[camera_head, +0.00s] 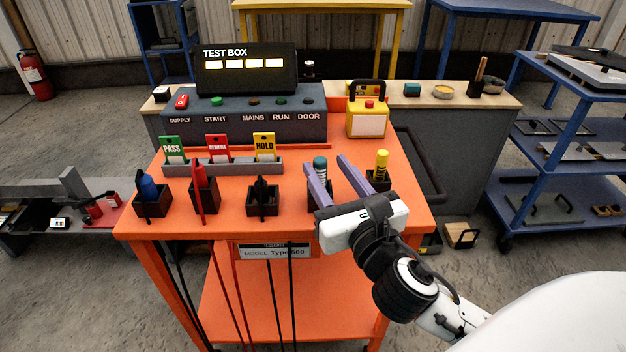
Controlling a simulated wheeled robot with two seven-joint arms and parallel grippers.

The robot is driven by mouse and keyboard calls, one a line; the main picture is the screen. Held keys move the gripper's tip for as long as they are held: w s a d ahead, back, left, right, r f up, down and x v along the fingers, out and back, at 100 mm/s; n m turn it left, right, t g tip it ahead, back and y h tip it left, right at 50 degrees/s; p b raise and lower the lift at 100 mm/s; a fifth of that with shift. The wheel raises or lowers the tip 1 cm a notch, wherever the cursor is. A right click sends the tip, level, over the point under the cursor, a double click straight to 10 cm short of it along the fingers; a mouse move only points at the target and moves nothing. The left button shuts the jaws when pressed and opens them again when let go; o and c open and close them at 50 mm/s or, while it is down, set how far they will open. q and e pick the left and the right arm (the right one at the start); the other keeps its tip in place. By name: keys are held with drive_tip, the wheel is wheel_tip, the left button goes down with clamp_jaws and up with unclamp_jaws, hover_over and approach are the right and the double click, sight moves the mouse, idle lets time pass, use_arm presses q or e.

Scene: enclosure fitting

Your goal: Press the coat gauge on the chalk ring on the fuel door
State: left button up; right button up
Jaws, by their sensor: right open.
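My right gripper (325,161) is open, its two purple fingers pointing away over the front right of the orange cart (225,183). A teal-capped tool with a striped body (320,168) stands upright in a dark holder and shows between the fingers, nearer the left one. Whether the fingers touch it I cannot tell. A yellow capped tool (381,163) stands in the holder just right of the fingers. I cannot tell for certain which tool is the coat gauge. No fuel door or chalk ring can be made out. My left gripper is out of view.
Holders with a blue tool (148,187), a red tool (199,178) and black leads (262,189) line the cart's front. Behind are a tag rack (225,168), the test box (247,70) and a yellow box with a handle (367,120). A blue shelf (545,150) stands right.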

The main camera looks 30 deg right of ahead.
drive_tip(key=x, duration=0.6)
drive_tip(key=shift+w+a+f, duration=0.25)
drive_tip(key=shift+w+f, duration=0.15)
drive_tip(key=shift+w, duration=0.05)
clamp_jaws()
